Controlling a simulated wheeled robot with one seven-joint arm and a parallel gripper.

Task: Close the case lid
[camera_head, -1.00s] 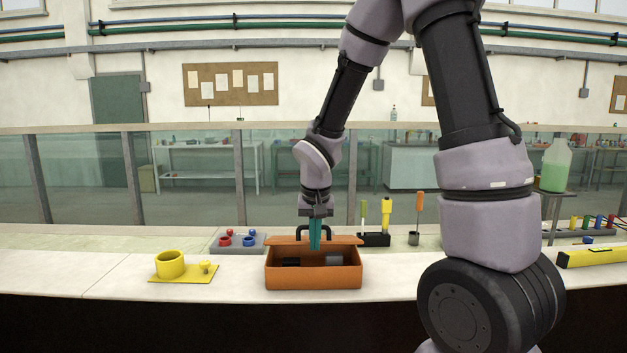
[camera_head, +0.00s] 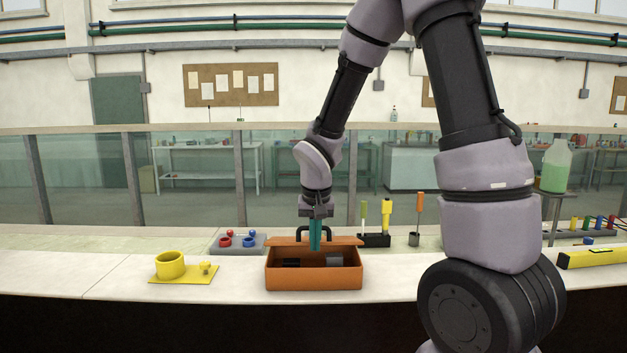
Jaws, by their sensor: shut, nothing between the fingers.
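An orange case (camera_head: 313,280) stands on the pale counter, with dark and grey items visible inside its open front. Its orange lid (camera_head: 285,240) is raised at the back, and a black handle (camera_head: 300,232) shows at its upper edge. My gripper (camera_head: 315,248) points down over the middle of the case, with its teal fingers shut and empty. The fingertips overlap the lid in the picture. I cannot tell whether they touch it. The fingers hide part of the lid and handle.
A yellow holder (camera_head: 182,279) lies to the left. A grey tray with red and blue pieces (camera_head: 238,252) sits behind it. A black tool rack (camera_head: 374,240) stands behind the case at right. A yellow level (camera_head: 592,257) lies far right. Counter beside the case is clear.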

